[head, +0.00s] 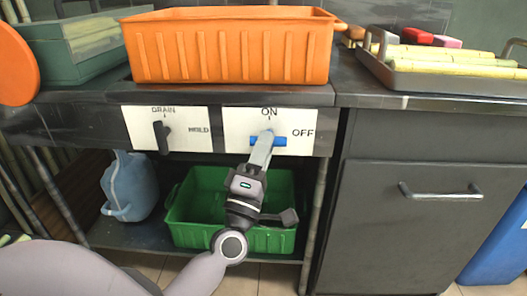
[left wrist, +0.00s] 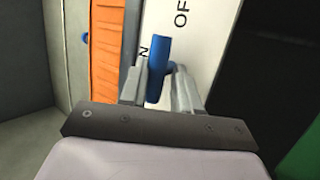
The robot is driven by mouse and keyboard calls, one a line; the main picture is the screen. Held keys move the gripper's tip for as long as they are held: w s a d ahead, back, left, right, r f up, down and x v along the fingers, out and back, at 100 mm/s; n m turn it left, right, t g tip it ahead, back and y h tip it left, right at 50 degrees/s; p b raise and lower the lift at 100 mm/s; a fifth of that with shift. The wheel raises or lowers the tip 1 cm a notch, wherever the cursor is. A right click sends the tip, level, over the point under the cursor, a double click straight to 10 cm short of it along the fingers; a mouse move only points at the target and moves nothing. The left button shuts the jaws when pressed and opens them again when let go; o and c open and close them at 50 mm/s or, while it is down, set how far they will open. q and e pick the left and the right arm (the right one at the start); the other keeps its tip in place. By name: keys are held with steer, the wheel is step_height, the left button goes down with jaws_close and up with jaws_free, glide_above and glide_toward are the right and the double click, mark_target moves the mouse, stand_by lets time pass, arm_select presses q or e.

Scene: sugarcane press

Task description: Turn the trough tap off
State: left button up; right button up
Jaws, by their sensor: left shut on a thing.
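The trough tap's blue handle (head: 280,141) is on a white plate (head: 236,140) marked ON at the top and OFF at the right. Its visible blue part lies roughly level, with one end towards the OFF word. My left gripper (head: 264,146) reaches up from below and is shut on the handle, hiding its middle. In the left wrist view the blue handle (left wrist: 160,52) sits between the two fingers (left wrist: 158,88) and sticks out past them towards OFF. My right gripper is not in view.
A black lever (head: 162,137) on a DRAIN/HOLD plate is to the left. An orange crate (head: 230,50) stands above. A green crate (head: 190,215) and a blue jug (head: 130,187) are on the lower shelf. A cabinet (head: 420,235) with a handle is at the right.

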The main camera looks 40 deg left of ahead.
arm_select(q)
steer(key=o, duration=0.8)
steer(key=shift+c, duration=0.2)
steer(key=v, duration=0.7)
steer(key=shift+s, duration=0.1)
